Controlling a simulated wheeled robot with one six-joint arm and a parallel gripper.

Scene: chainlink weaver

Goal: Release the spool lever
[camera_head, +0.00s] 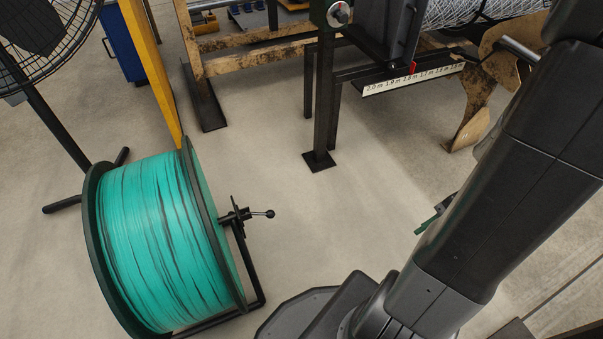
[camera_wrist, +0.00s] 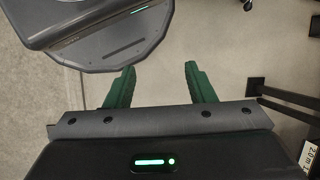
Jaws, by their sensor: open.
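The spool lever (camera_head: 262,213) is a short dark rod with a ball knob, pointing right from a black hub on the spool's right side. The spool (camera_head: 155,240) is large, with dark flanges and teal wire wound on it, on a black stand at lower left. My gripper (camera_wrist: 160,84) has green fingers, set wide apart over bare floor with nothing between them. In the head view, only part of a green finger shows beside my arm, well right of the lever. A small dark thing is cut by the wrist view's top edge; I cannot tell what it is.
A yellow post (camera_head: 150,70) stands just behind the spool, and a black fan (camera_head: 45,45) is at upper left. The machine's black leg (camera_head: 318,100) and ruler (camera_head: 415,78) are at the top. Floor (camera_head: 330,220) between lever and gripper is clear, above my base.

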